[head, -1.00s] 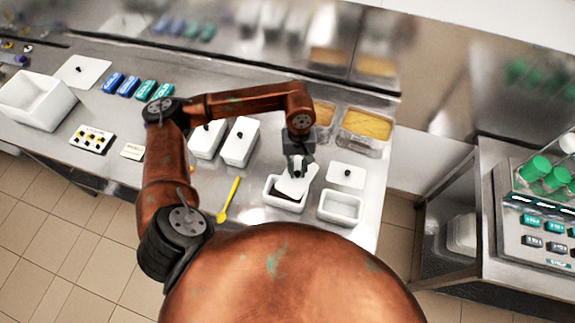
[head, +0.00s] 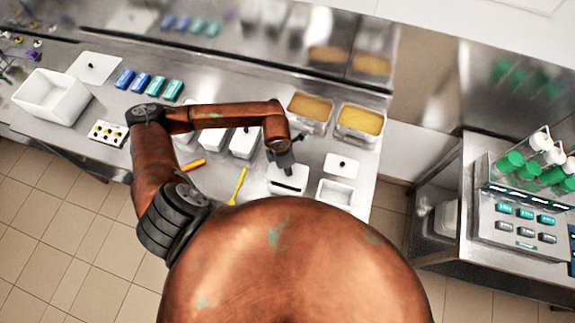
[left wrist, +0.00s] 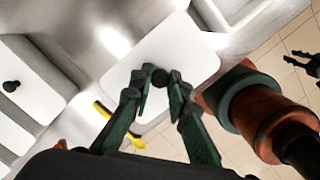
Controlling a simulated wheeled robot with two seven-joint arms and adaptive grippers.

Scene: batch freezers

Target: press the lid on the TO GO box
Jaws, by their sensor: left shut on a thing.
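My left gripper (head: 285,163) is shut on the dark knob (left wrist: 160,77) of a white lid. In the left wrist view the lid (left wrist: 190,50) looks flat, and the knob sits between the fingertips. In the head view the lid is over a white box (head: 287,191) with a dark strip showing along its near side. I cannot tell whether the lid touches the rim all round, and no TO GO lettering is readable. My right gripper (left wrist: 298,59) appears at the right edge of the left wrist view, empty over the floor, with fingers apart.
An open white box (head: 336,193) stands just right, with a loose lid (head: 341,165) behind it. Lidded white boxes (head: 244,143), a yellow spoon (head: 238,184) and an orange stick (head: 194,165) lie to the left. Two filled tubs (head: 359,121) stand behind.

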